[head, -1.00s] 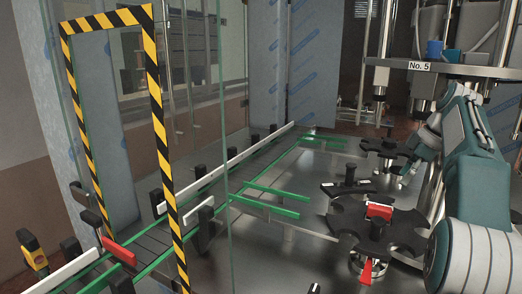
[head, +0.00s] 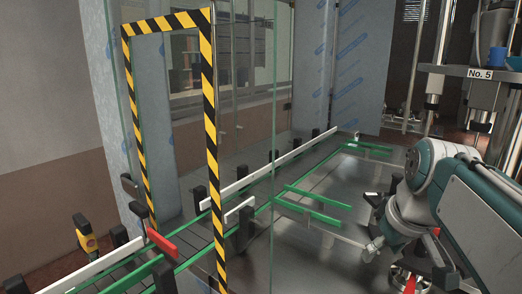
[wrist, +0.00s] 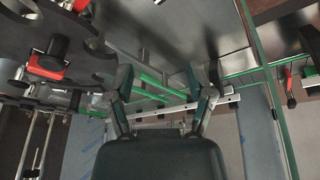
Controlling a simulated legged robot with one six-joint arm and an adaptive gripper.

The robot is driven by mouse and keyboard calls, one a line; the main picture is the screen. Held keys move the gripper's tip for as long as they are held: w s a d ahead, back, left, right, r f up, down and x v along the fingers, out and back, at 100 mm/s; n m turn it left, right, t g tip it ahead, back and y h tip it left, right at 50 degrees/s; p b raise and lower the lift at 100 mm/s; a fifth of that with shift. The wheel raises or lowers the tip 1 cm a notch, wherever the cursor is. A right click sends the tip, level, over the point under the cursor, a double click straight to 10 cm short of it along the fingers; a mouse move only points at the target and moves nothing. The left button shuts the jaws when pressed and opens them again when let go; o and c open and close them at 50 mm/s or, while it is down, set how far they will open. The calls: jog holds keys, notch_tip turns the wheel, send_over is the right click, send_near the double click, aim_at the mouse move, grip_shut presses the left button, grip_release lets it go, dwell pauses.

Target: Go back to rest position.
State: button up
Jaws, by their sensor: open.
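My gripper (wrist: 161,82) shows in the wrist view with its two dark fingers spread wide apart. Nothing is held between them; green guide rails and a pale bar show beyond. In the head view my teal and grey arm is folded at the right, in front of the machine's star wheels. I cannot clearly make out the fingers in that view.
A glass panel with a yellow-black striped frame (head: 209,120) stands at the left. The conveyor with green rails (head: 312,213) runs behind it. A dark star wheel (head: 436,268) with red parts is partly hidden by my arm. The filler column labelled No. 5 (head: 481,73) stands at right.

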jog(key=s+a+f+m+t, duration=0.1)
jog(key=s+a+f+m, duration=0.2)
jog(key=s+f, duration=0.8)
jog(key=shift+s+a+f+t+h, duration=0.15)
jog(key=shift+s+a+t+h, duration=0.15)
jog(key=shift+a, duration=0.95)
